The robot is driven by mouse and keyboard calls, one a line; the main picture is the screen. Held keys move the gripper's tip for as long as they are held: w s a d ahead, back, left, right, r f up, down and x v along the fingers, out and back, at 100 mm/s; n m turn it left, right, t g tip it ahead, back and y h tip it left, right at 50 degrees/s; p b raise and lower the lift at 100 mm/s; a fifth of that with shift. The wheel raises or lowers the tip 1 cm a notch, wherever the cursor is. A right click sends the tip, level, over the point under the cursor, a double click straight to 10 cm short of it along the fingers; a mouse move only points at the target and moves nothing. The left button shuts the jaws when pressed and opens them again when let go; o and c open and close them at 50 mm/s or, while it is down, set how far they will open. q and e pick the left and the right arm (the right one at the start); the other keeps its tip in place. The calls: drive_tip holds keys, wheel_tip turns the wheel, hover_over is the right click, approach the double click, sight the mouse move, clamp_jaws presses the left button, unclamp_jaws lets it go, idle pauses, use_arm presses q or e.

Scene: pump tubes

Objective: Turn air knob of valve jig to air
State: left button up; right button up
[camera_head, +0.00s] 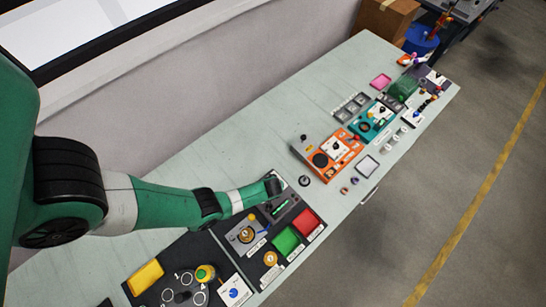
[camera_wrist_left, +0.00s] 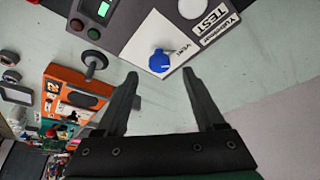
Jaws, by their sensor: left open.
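In the left wrist view a blue knob (camera_wrist_left: 160,61) sits on a white plate (camera_wrist_left: 178,47) on a dark grey box (camera_wrist_left: 125,18). Lettering beside the knob seems to read "VENT". My left gripper (camera_wrist_left: 161,80) is open, with the knob just beyond its fingertips and roughly midway between them; I see no contact. In the head view my left gripper (camera_head: 274,186) hangs over the far end of the dark box (camera_head: 284,207) and hides the knob. Which way the knob's pointer faces is hard to tell. My right gripper is not in view.
A round button marked TEST (camera_wrist_left: 191,8) lies beside the plate. An orange jig (camera_head: 327,153) stands further right, with a dark round knob (camera_head: 304,181) in front. Red (camera_head: 307,222) and green (camera_head: 286,240) bins lie nearby. Another blue knob (camera_head: 234,293) is at the front.

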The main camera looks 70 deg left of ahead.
use_arm(q)
drive_tip(key=b+x, duration=0.2)
drive_tip(key=x, duration=0.2)
drive_tip(key=shift+w+a+f, duration=0.1)
drive_tip(key=shift+f, duration=0.1)
drive_tip(key=shift+r, duration=0.1)
drive_tip(key=shift+c, duration=0.3)
clamp_jaws()
